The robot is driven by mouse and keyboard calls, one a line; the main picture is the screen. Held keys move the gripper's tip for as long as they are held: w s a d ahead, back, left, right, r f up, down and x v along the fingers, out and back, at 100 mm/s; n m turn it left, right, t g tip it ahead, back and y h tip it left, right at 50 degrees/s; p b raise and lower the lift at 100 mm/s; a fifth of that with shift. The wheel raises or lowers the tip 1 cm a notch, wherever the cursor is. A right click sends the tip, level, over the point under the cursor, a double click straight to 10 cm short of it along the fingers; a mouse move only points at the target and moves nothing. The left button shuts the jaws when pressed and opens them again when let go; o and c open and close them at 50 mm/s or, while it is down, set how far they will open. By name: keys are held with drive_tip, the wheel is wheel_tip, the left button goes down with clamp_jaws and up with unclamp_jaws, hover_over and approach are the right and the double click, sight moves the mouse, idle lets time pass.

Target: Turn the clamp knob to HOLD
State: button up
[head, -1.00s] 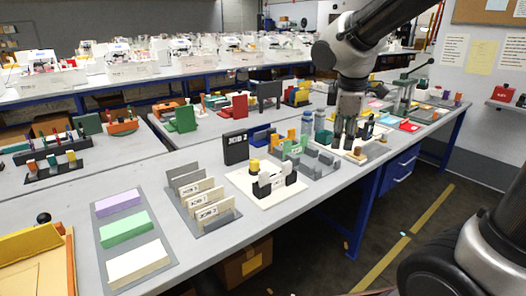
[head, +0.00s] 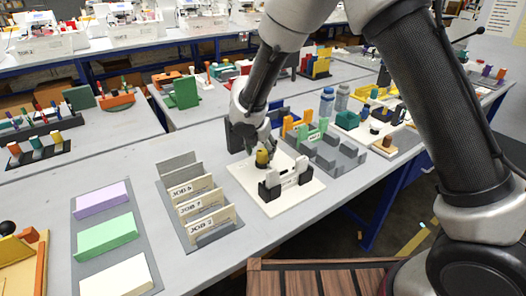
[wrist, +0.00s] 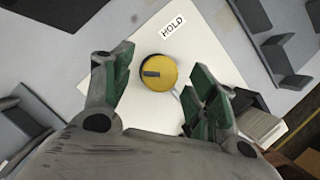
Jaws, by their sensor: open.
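The yellow clamp knob (wrist: 158,73) sits on a white base plate (wrist: 117,40), with a dark pointer bar on its top. In the wrist view the bar points left, and the HOLD label (wrist: 172,26) lies above and to the right of the knob. In the head view the knob (head: 262,157) shows just below my gripper (head: 257,148). My gripper (wrist: 160,80) is open, with one green-padded finger on each side of the knob and visible gaps between. A white and black clamp (head: 285,179) stands on the front of the plate.
A card rack with JOB cards (head: 197,206) stands left of the plate. A grey slotted tray (head: 328,152) lies to its right. A wooden surface (head: 316,279) is at the lower front.

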drive_tip(key=shift+x, duration=1.2)
drive_tip(key=shift+c, duration=0.3)
drive_tip(key=c, duration=0.9)
drive_tip(key=shift+c, duration=0.2)
